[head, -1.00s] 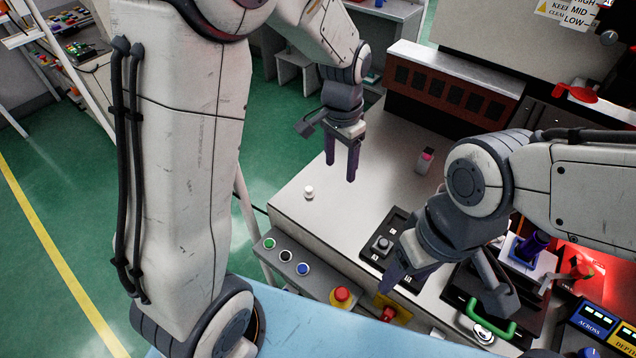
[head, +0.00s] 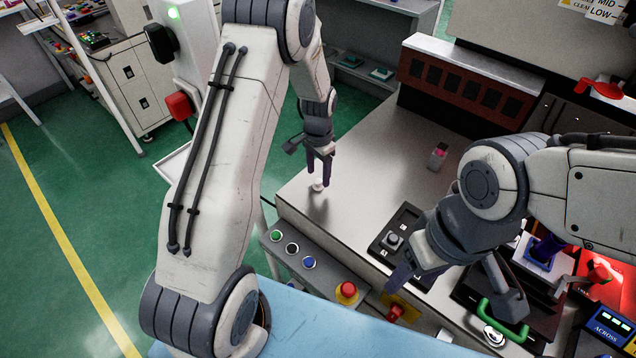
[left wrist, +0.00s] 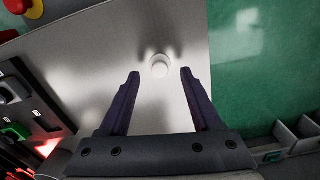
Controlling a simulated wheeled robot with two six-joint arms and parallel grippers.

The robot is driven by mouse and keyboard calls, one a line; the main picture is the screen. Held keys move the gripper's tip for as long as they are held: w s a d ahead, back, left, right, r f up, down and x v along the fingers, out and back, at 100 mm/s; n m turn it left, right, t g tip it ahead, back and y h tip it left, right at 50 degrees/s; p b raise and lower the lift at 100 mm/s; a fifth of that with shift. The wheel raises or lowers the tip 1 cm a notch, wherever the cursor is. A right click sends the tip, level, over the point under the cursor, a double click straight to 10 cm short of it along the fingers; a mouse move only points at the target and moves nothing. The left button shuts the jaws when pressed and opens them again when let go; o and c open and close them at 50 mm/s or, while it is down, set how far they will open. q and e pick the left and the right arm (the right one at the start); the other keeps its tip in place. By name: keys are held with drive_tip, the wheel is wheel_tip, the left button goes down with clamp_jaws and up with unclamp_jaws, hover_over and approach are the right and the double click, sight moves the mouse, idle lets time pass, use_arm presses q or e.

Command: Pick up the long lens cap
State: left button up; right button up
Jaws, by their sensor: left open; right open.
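A small white round piece (head: 318,186), which looks like the lens cap, stands on the grey worktop near its left edge. My left gripper (head: 321,174) is open and points down right over it. In the left wrist view the white cap (left wrist: 160,66) lies in the gap between the open fingertips, slightly beyond them, with no visible contact. I cannot tell the height gap from the head view. My right gripper (head: 403,277) is open and empty over the front of the bench, partly hidden by its own wrist.
A black panel with a knob (head: 392,240) lies front right. Coloured buttons and a red emergency stop (head: 346,291) line the front edge. A green handle (head: 497,318) is at right.

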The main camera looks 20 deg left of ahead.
use_arm(q)
wheel_tip(320, 180, down, 2)
drive_tip(key=shift+f, duration=0.1)
clamp_jaws()
idle(0.4)
